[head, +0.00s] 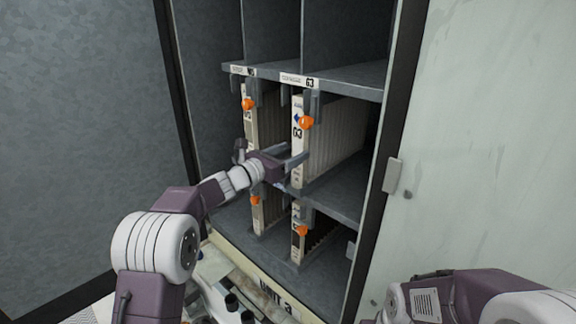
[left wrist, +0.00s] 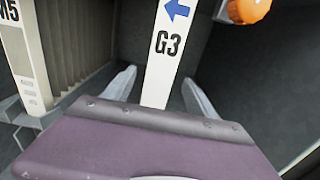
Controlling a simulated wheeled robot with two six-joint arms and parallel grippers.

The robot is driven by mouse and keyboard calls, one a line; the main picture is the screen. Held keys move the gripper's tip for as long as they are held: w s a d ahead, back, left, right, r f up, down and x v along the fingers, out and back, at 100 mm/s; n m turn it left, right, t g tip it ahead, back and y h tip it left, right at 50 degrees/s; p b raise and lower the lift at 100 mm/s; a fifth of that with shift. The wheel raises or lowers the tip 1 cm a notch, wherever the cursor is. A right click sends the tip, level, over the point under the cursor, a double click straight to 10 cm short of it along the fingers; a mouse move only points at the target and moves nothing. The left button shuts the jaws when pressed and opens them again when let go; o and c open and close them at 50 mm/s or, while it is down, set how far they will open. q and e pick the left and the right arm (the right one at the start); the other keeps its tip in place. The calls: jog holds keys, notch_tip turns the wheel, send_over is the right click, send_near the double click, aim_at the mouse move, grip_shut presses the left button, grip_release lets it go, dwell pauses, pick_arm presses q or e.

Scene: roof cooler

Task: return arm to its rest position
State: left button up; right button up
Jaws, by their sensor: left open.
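My left gripper (head: 287,154) reaches into the open cabinet at the front edge of the filter panel marked G3 (head: 299,145). In the left wrist view the gripper (left wrist: 158,90) is open. Its two fingers stand apart on either side of the white G3 edge (left wrist: 164,60), with gaps showing on both sides. The G3 panel stands upright in its slot, with an orange knob (head: 306,122) above the gripper. My right arm shows at the lower right of the head view; its gripper is out of view.
Another upright panel (head: 251,123) with an orange knob (head: 248,104) stands left of G3. Two more panels stand in the lower bay. A metal shelf (head: 345,79) runs above, and the pale cabinet door (head: 480,150) is at the right. Some items lie low in front of the cabinet.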

pick_arm(q)
jog(key=shift+v, duration=0.8)
jog(key=s+f+m+g+y+b, duration=0.2)
jog(key=s+f+m+g+b, duration=0.25)
jog(key=s+f, duration=0.7)
jog(key=s+f+m+g+y+b, duration=0.2)
jog(key=s+f+m+g+b, duration=0.3)
jog(key=s+f, duration=0.65)
jog(key=s+a+f+m+g+y+b, duration=0.1)
jog(key=s+a+f+m+g+y, duration=0.2)
jog(key=s+a+f+m+y, duration=0.4)
jog(key=s+a+f+m, duration=0.7)
jog(key=s+f+m, duration=0.1)
jog(key=f+m, duration=0.2)
jog(key=shift+f+m, duration=0.3)
jog(key=shift+m, duration=0.25)
pick_arm(e)
notch_tip(320, 180, down, 12)
jog(key=shift+r, duration=0.15)
pick_arm(q)
jog(key=shift+a, duration=0.1)
pick_arm(e)
jog(key=shift+w, duration=0.1)
